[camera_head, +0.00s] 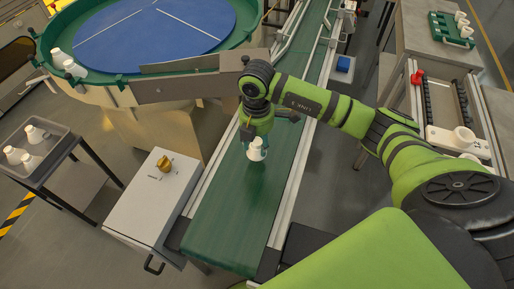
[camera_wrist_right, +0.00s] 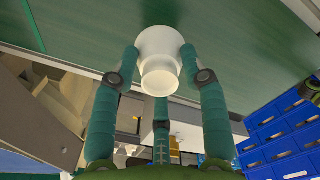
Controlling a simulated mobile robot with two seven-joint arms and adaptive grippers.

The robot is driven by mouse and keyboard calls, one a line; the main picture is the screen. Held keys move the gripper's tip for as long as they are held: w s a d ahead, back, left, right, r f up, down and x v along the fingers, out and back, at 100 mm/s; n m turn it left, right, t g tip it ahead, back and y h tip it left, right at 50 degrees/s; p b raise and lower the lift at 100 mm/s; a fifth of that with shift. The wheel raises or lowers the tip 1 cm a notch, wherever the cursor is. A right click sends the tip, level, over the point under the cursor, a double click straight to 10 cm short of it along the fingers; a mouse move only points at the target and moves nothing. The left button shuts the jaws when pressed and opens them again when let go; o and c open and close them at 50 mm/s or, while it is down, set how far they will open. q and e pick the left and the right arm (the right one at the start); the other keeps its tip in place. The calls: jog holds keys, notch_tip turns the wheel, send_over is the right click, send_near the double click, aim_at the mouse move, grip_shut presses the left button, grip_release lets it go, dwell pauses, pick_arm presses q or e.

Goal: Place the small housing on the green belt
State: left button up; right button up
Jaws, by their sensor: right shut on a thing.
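The small housing (camera_head: 257,149) is white and cup-like, and my right gripper (camera_head: 256,153) holds it over the green belt (camera_head: 238,205). In the right wrist view the housing (camera_wrist_right: 160,58) sits between the teal fingers of my right gripper (camera_wrist_right: 158,62), which are shut on it. Its wide end is toward the green belt (camera_wrist_right: 90,30) in that view. I cannot tell whether the housing touches the belt or is a little above it. My left gripper is in neither view.
A round table with a blue top (camera_head: 150,32) stands at the back left. A white control box with a yellow knob (camera_head: 150,195) is left of the belt. A grey tray (camera_head: 35,150) holds several white housings. Blue bins (camera_wrist_right: 285,140) show in the wrist view. The near belt is clear.

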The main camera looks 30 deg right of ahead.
aim_at(257, 150)
notch_tip(257, 150, down, 4)
jog(key=shift+r+p, duration=0.25)
jog(key=shift+p, duration=0.1)
jog(key=shift+f, duration=0.15)
jog(key=shift+f, duration=0.1)
jog(key=shift+f, duration=0.1)
jog(key=o, duration=0.9)
jog(key=shift+r, duration=0.35)
notch_tip(257, 150, up, 12)
jog(key=shift+f+b, duration=0.1)
jog(key=shift+b, duration=0.85)
